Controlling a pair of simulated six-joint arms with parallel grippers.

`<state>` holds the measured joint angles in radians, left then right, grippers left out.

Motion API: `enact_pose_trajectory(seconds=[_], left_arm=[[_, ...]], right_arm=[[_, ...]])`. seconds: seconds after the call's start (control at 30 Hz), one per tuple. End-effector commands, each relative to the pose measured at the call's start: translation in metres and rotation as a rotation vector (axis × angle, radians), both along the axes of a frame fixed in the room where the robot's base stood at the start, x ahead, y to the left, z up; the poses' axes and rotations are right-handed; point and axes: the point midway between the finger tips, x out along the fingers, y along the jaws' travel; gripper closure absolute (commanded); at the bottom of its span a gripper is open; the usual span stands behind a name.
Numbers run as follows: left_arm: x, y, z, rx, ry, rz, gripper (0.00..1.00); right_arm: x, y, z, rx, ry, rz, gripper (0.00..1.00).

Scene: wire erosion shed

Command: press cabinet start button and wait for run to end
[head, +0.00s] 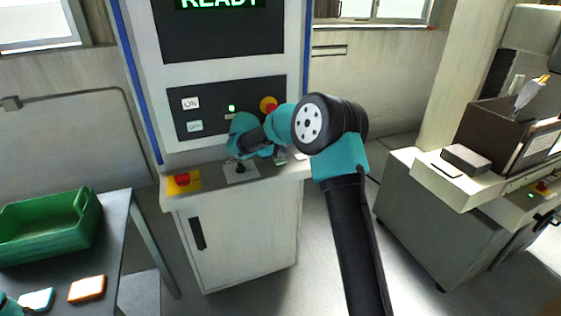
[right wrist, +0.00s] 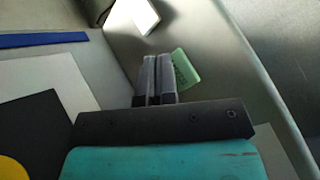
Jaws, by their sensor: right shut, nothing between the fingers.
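The cabinet (head: 228,240) is white with blue edges, and its screen (head: 222,30) reads READY in green. In the head view my right wrist hides the fingertips and part of the panel. No start button is clearly identifiable. My left gripper's fingers are not visible.
A red stop knob on yellow (head: 183,182) and a black joystick (head: 240,168) sit on the ledge. A table with a green crate (head: 45,236) and blue and orange pads (head: 87,289) stands left. A grey machine (head: 440,220) stands right.

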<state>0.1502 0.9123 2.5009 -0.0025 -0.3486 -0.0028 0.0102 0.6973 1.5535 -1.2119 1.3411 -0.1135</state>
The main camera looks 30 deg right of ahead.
Motion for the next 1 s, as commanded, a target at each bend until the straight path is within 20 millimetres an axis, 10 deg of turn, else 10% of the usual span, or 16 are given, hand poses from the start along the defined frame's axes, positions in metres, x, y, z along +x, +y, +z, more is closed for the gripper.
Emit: enact_pose_trajectory(seconds=[1.0], left_arm=[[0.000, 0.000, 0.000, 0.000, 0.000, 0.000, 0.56]], right_arm=[[0.000, 0.000, -0.011, 0.000, 0.000, 0.000, 1.00]])
